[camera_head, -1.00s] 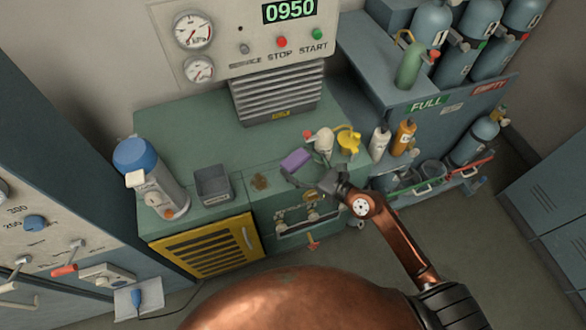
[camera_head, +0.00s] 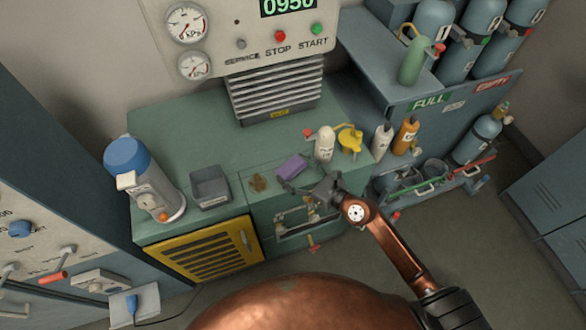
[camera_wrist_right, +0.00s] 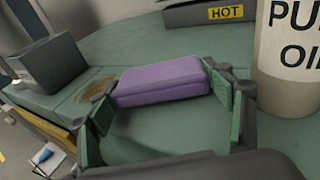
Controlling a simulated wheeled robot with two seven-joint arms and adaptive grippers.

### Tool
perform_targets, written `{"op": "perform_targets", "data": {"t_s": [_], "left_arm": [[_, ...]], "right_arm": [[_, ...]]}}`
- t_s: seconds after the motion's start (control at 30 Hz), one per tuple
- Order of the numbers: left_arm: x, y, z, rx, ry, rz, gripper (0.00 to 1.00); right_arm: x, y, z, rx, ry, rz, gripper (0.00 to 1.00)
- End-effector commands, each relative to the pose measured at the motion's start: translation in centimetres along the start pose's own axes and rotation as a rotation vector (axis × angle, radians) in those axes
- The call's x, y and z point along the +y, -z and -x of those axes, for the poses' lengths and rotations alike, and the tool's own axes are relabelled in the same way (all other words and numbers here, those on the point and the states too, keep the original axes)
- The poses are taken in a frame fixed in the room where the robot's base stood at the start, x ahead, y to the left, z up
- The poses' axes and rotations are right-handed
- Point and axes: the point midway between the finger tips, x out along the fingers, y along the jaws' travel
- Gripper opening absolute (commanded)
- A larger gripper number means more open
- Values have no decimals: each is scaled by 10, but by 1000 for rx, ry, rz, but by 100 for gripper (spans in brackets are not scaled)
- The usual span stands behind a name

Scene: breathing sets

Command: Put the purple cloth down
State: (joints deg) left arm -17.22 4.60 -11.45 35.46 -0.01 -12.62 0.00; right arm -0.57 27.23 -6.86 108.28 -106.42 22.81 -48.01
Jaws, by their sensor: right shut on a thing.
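The purple cloth (camera_head: 292,166) is a folded block at the front of the green bench (camera_head: 190,135), right of a brown stain (camera_head: 257,183). My right gripper (camera_head: 293,178) is shut on it. In the right wrist view the cloth (camera_wrist_right: 160,82) spans between the two green-padded fingertips (camera_wrist_right: 162,88). It looks level and low over the bench top; I cannot tell if its underside touches. My left gripper is not in view.
A white bottle (camera_head: 325,143) and a yellow item (camera_head: 350,140) stand close right of the cloth. A grey finned unit (camera_head: 277,92) is behind.

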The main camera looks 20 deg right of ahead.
Motion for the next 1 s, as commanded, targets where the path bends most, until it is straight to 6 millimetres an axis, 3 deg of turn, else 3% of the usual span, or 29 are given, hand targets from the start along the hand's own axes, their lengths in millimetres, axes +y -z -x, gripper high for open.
{"op": "perform_targets", "data": {"t_s": [0.3,0.33,0.43,0.73,0.9,1.0], "left_arm": [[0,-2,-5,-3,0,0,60],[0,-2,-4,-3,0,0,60],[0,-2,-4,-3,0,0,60],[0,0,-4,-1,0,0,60],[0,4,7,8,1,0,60],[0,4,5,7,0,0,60]], "right_arm": [[0,7,-1,1,0,0,50],[0,8,-1,2,0,0,75],[0,8,-1,2,-1,0,81],[1,8,-1,4,-1,0,82],[0,-9,2,0,0,1,82],[0,-3,22,6,0,0,82]]}}
